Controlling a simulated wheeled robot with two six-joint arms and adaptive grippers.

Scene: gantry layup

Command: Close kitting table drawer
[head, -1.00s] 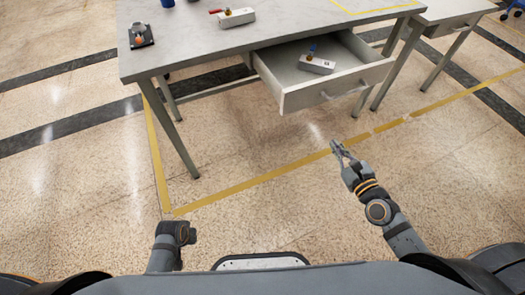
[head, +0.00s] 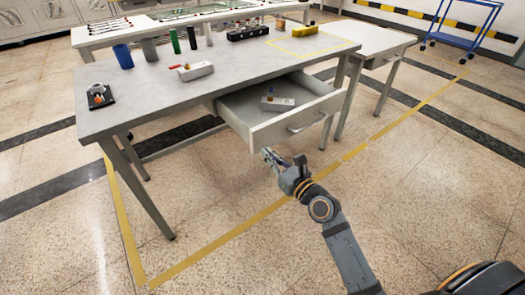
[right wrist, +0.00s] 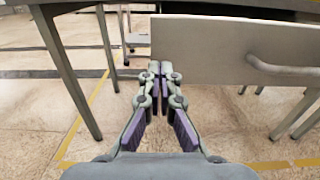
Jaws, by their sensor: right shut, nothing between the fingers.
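The kitting table (head: 150,92) has a grey top, and its drawer (head: 290,125) is pulled open toward me. A bar handle (head: 307,122) is on the drawer front. A small pale block-like item (head: 277,103) lies inside the drawer. My right gripper (head: 268,155) is shut and empty, just in front of and below the left part of the drawer front. In the right wrist view, the closed fingertips (right wrist: 154,72) are by the left end of the drawer front (right wrist: 225,48), and the handle (right wrist: 285,66) is to their right. I cannot tell whether they touch. My left gripper is out of view.
On the tabletop are a blue cup (head: 123,56), a black stand (head: 100,96), a pale block with a red part (head: 193,71) and several bottles. A second table (head: 375,42) stands at right. A blue cart (head: 468,28) is farther back. The floor in front is clear.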

